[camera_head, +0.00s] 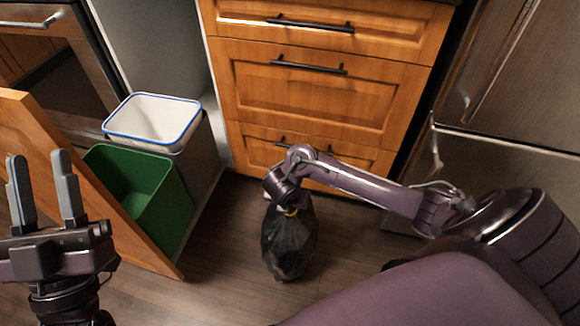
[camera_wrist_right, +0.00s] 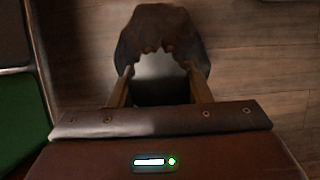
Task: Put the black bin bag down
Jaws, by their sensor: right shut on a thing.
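The black bin bag (camera_head: 289,245) hangs below my right gripper (camera_head: 289,208) in the head view, upright, with its bottom close to the wooden floor. I cannot tell whether it touches the floor. My left gripper (camera_head: 45,190) is open and empty at the left, in front of the wooden cabinet door.
A green bin (camera_head: 165,205) and a white bin with a blue rim (camera_head: 150,122) stand in the pulled-out cabinet at the left. Wooden drawers (camera_head: 320,90) are behind the bag. A steel appliance (camera_head: 500,110) is at the right. The floor (camera_head: 220,270) around the bag is clear.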

